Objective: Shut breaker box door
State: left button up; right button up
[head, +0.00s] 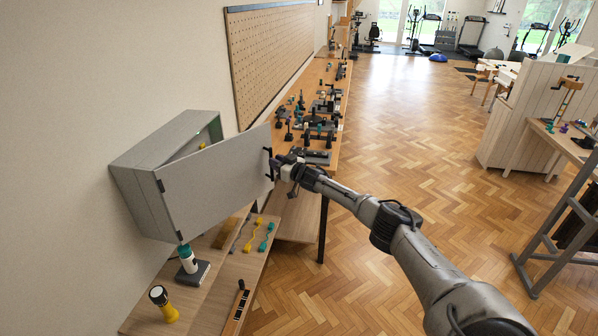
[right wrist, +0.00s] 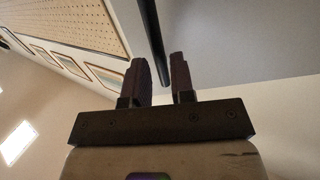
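The grey breaker box (head: 150,165) is mounted on the left wall. Its flat grey door (head: 218,183) stands open, swung out from the box, with a gap showing the green-edged interior. A dark bar handle (head: 268,163) sits near the door's free edge. My right gripper (head: 277,167) is at this handle. In the right wrist view its two dark fingers (right wrist: 160,80) are apart, with the dark handle bar (right wrist: 152,40) reaching between their tips and a narrow gap at the right finger. The door (right wrist: 235,40) fills the upper right there. My left gripper is not in view.
Below the box, a wooden bench (head: 200,300) holds a white-and-green tool (head: 188,262), a yellow flashlight (head: 162,303) and a level (head: 237,310). A longer bench (head: 335,110) with several tools runs along the wall under a pegboard (head: 270,50). The parquet floor (head: 400,130) is open to the right.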

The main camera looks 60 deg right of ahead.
jog(key=v, duration=1)
jog(key=shift+s, duration=0.35)
jog(key=shift+a, duration=0.1)
